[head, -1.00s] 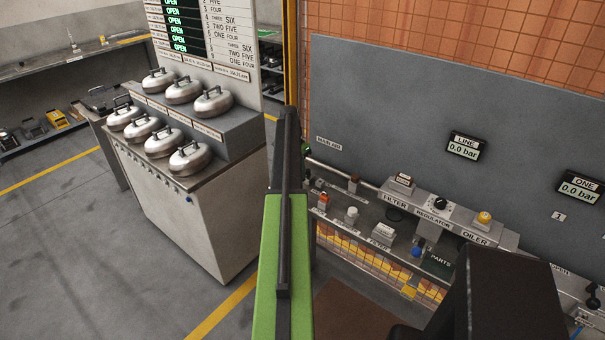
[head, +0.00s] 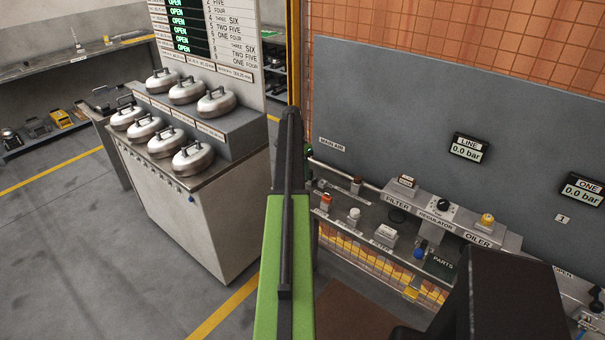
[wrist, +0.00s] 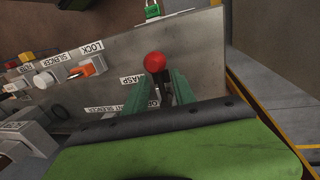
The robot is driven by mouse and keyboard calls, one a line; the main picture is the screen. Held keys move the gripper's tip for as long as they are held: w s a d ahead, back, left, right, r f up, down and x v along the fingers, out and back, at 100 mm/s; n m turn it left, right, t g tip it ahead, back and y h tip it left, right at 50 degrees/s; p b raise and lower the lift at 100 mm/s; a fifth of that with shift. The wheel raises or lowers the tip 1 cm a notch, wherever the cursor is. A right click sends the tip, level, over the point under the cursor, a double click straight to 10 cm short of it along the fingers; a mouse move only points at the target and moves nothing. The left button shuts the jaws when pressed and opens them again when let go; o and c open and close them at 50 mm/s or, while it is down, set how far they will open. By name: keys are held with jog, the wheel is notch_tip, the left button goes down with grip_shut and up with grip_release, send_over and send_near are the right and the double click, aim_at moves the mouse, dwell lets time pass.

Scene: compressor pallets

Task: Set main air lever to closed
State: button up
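A red ball knob (wrist: 154,63), which looks like the lever's handle, shows in the wrist view. It lies just beyond my gripper (wrist: 161,84), whose two green fingers stand apart on either side of a dark stem below the knob. Whether the fingers touch the stem cannot be told. In the head view, the MAIN AIR label (head: 332,145) is on the grey panel (head: 400,110).
A shelf of small parts lies under the wrist, with an orange part (wrist: 94,66) and a HASP label (wrist: 132,79). A green padlock (wrist: 152,10) is at the top. The filter-regulator unit (head: 440,212) and a pot cabinet (head: 190,200) flank my arm.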

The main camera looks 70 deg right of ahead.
jog(key=w+d+r+p, duration=0.1)
jog(key=w+r+p, duration=0.2)
jog(key=r+p, duration=1.4)
jog(key=shift+w, duration=0.1)
